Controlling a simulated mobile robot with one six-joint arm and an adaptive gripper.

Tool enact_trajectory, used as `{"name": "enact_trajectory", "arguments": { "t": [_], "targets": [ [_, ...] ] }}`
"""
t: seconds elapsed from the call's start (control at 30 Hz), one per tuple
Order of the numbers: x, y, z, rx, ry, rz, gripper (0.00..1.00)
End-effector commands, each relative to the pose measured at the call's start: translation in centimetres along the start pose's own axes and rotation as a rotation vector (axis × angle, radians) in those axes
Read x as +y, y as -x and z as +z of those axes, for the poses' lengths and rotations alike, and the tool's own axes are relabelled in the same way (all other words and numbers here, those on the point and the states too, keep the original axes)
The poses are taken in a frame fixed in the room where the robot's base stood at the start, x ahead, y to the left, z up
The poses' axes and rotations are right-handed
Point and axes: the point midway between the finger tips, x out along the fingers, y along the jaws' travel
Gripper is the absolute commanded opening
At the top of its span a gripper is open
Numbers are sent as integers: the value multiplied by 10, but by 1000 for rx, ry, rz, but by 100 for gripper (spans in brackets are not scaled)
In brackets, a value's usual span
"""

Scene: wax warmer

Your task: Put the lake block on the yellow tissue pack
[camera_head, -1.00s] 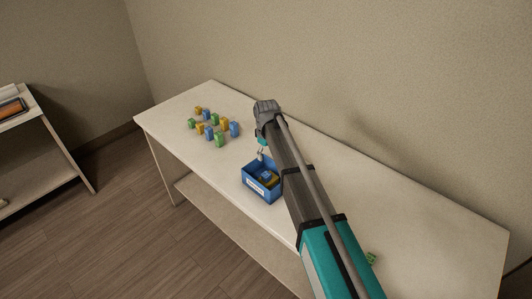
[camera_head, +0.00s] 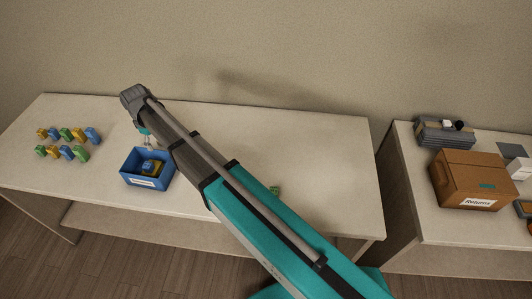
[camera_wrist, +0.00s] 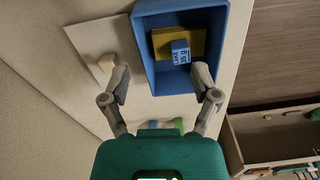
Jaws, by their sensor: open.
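A small blue block (camera_wrist: 180,52) with white lettering, apparently reading LAKE, rests on the yellow tissue pack (camera_wrist: 160,42) inside a blue open bin (camera_wrist: 143,55) in the wrist view. In the head view, the blue block (camera_head: 149,163), a bit of the yellow pack (camera_head: 152,172) and the bin (camera_head: 133,168) also show. My gripper (camera_wrist: 162,75) is open and empty in the wrist view, its fingers apart at the bin's near edge. The block is clear of the fingers. In the head view my gripper (camera_head: 150,143) is small, just behind the bin.
Several yellow, green and blue blocks (camera_head: 66,134) stand in two rows left on the table (camera_head: 300,150). A brown carton marked Returns (camera_head: 472,180) and a grey case (camera_head: 444,132) stand on another table.

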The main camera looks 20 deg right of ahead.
Motion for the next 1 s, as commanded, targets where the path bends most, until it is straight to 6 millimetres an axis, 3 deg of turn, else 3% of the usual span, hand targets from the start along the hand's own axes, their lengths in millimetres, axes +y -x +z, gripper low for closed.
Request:
{"name": "enact_trajectory", "arguments": {
  "t": [0.03,0.33,0.7,0.83,1.0],
  "targets": [
    [7,0,26,0,-46,0,79],
    [49,0,158,0,-370,0,79],
    [59,0,314,-1,-775,0,79],
    [54,0,357,-1,-896,0,79],
    [48,0,389,-1,-998,1,79]
  ]
}}
